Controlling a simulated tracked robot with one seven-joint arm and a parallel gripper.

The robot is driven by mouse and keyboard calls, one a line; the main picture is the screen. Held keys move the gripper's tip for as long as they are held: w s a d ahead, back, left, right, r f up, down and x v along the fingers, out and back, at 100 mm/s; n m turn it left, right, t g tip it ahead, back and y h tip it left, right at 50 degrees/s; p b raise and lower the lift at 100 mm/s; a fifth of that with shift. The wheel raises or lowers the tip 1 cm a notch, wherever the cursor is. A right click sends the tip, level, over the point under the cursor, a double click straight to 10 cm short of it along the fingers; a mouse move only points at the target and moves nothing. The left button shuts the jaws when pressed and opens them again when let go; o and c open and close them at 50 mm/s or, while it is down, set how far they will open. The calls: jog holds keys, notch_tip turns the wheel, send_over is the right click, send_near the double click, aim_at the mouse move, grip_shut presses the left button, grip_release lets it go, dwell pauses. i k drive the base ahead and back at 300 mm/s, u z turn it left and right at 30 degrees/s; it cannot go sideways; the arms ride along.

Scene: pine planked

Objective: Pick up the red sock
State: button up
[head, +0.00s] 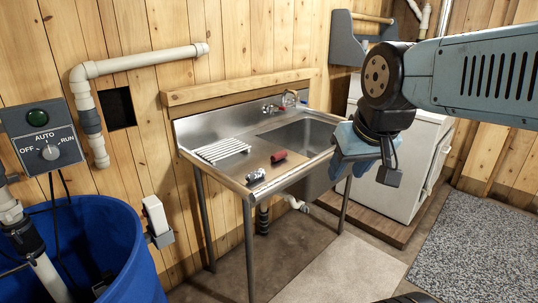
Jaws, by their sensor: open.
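A small dark-red rolled bundle (278,156), which looks like the red sock, lies on the steel drainboard of the sink unit (246,188), just left of the basin. A grey-and-white rolled bundle (255,175) lies nearer the drainboard's front edge. My gripper (346,158), with light blue fingers, hangs to the right of the red sock, in front of the basin's right side in the picture. It is open and apart from the sock, and I see nothing between its fingers. Its wrist partly hides the white appliance behind.
A white slatted rack (221,150) lies on the drainboard behind the bundles. A faucet (289,100) stands at the back of the basin (304,137). A blue barrel (130,245) fills the lower left. A white appliance (418,160) stands right of the sink. The floor in front is clear.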

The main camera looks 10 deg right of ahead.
aim_at(280, 155)
jog(key=i, duration=0.85)
jog(key=z, duration=0.05)
